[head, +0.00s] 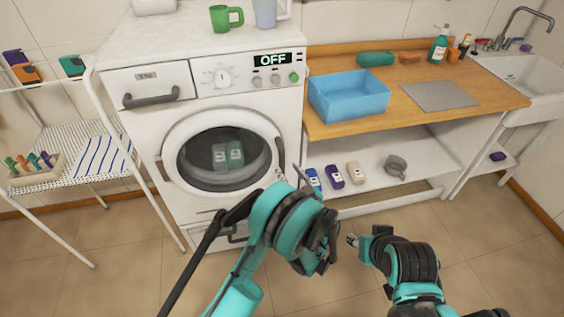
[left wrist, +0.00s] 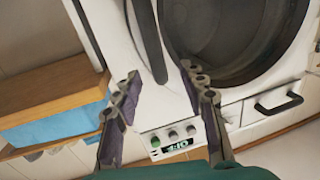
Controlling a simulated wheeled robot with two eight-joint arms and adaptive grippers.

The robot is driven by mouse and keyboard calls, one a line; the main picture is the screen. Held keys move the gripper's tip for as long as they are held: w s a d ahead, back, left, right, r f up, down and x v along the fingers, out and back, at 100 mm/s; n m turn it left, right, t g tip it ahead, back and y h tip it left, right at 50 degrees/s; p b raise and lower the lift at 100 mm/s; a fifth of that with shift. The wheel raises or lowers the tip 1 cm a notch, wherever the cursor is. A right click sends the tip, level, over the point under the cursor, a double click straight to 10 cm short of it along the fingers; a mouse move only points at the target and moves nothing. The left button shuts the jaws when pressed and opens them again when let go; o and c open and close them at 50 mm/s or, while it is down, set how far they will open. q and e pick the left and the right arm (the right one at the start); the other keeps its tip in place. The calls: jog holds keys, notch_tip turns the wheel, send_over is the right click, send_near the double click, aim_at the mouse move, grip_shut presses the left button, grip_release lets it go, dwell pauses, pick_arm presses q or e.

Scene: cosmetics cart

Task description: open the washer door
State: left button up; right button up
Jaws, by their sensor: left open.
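The white washer (head: 205,85) stands at centre-left with its round door (head: 172,130) shut. The dark door handle (head: 281,152) is on the door's right side. In the left wrist view, which is turned upside down, the handle (left wrist: 148,40) appears between the spread fingers of my left gripper (left wrist: 162,95). These fingers are open and not closed on it. In the head view my left gripper (head: 300,176) is just right of the handle, largely hidden by my wrist. My right gripper (head: 353,240) is low at centre-right, away from the washer; its opening is too small to judge.
A wooden counter (head: 440,112) with a blue bin (head: 348,95) adjoins the washer's right. Several bottles stand on the shelf (head: 425,165) below. A white rack (head: 72,135) stands close on the left. Green items (head: 228,155) show behind the door glass. The floor in front is clear.

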aim_at(283, 162)
pick_arm(q)
jog(key=x, duration=0.2)
jog(key=b+x, duration=0.1)
jog(key=x, duration=0.1)
jog(key=b+x, duration=0.1)
jog(key=x, duration=0.1)
jog(key=shift+w+d+f, duration=0.1)
jog(key=shift+w+f, duration=0.2)
jog(key=shift+w+a+r, duration=0.1)
jog(key=shift+w+a, duration=0.1)
jog(key=shift+w, duration=0.25)
grip_shut()
